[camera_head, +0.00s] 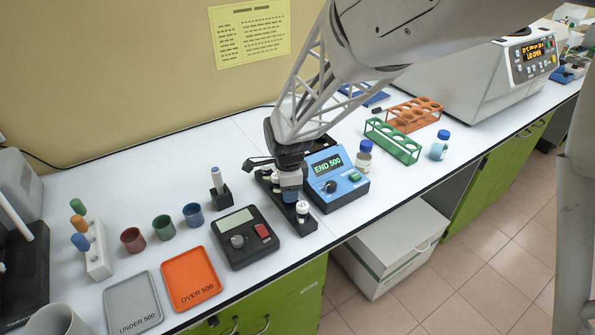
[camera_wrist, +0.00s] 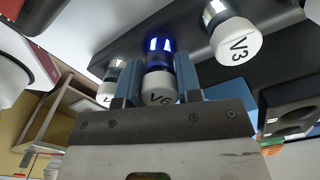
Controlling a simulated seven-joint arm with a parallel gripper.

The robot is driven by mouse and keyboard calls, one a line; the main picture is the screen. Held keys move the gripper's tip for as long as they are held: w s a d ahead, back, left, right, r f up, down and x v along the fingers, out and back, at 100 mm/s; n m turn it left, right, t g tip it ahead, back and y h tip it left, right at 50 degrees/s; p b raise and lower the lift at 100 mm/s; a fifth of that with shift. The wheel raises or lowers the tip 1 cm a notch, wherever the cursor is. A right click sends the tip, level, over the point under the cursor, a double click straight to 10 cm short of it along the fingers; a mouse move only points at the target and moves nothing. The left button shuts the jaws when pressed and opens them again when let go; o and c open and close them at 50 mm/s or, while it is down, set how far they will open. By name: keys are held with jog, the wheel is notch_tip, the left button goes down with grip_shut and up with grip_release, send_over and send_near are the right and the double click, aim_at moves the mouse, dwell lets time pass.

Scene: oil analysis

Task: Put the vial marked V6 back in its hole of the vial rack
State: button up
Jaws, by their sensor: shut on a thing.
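My gripper (camera_head: 290,192) points down over the black vial rack (camera_head: 310,229). In the wrist view its two blue fingers (camera_wrist: 158,84) are shut on the V6 vial (camera_wrist: 159,62), which has a white cap marked V6 and a deep blue body. In the head view the V6 vial is hidden by the gripper. The V3 vial (camera_wrist: 236,44), white-capped, stands in the rack on one side; it also shows in the head view (camera_head: 302,209). Another white-capped vial (camera_wrist: 110,80) is on the other side, partly covered by a finger. I cannot tell whether V6's lower end is inside a hole.
A blue device (camera_head: 345,190) reading END 500 stands close right of the rack. A black scale-like device (camera_head: 244,238) is close left. An orange tray (camera_head: 190,278), a grey tray (camera_head: 133,303) and small cups lie further left. Green (camera_head: 392,143) and orange racks stand to the right.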

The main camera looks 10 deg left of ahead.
jog(key=shift+f, duration=0.75)
dwell(0.8)
dwell(0.4)
jog(key=o, duration=1.4)
jog(key=shift+r, duration=0.1)
jog(key=shift+r, duration=3.4)
